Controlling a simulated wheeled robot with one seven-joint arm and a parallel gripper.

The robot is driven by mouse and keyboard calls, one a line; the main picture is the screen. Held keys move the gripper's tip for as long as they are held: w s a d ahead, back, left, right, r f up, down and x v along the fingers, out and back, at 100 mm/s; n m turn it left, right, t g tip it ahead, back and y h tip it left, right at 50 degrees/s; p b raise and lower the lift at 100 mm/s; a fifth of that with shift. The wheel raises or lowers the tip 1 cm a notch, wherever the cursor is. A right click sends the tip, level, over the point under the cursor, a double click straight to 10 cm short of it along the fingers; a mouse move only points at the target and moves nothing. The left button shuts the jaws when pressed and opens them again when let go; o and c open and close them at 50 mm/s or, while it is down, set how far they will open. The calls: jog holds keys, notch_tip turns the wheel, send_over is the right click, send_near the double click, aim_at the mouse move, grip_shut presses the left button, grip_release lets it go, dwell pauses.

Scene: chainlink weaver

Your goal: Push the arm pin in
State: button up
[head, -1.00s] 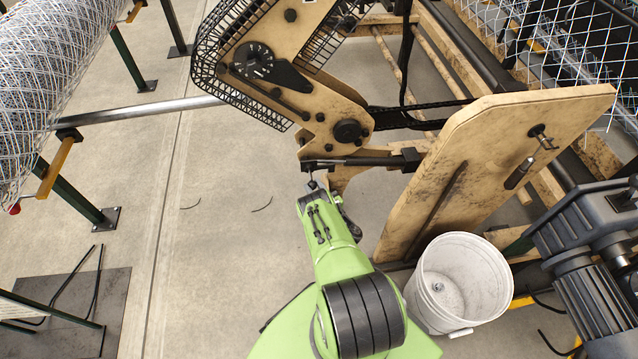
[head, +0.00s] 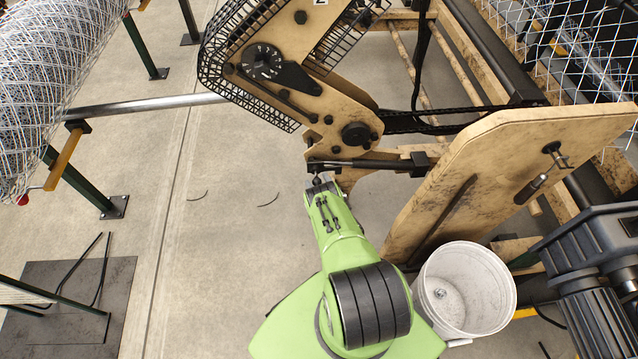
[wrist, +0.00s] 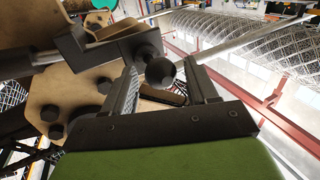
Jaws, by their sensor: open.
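The arm pin shows as a black ball knob (wrist: 160,71) on a short stem in the wrist view. It sticks out of a black bracket (wrist: 85,42) on the wooden arm of the machine. In the head view the pin (head: 317,180) is a small dark shape below the end of the black rod. My gripper (wrist: 162,78) is open, with one finger on each side of the knob and visible room beside it. In the head view my gripper (head: 323,189) is right at the pin and partly hides it. How deep the pin sits cannot be told.
The wooden arm (head: 325,105) with a numbered dial stands above my gripper. A wooden plate (head: 500,180) and a white bucket (head: 466,290) are close on the right. A black motor (head: 595,265) is at far right. The floor to the left is mostly clear.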

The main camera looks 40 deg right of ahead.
aim_at(319, 183)
notch_tip(319, 183, up, 10)
jog(key=p, duration=0.5)
jog(key=shift+p, duration=0.4)
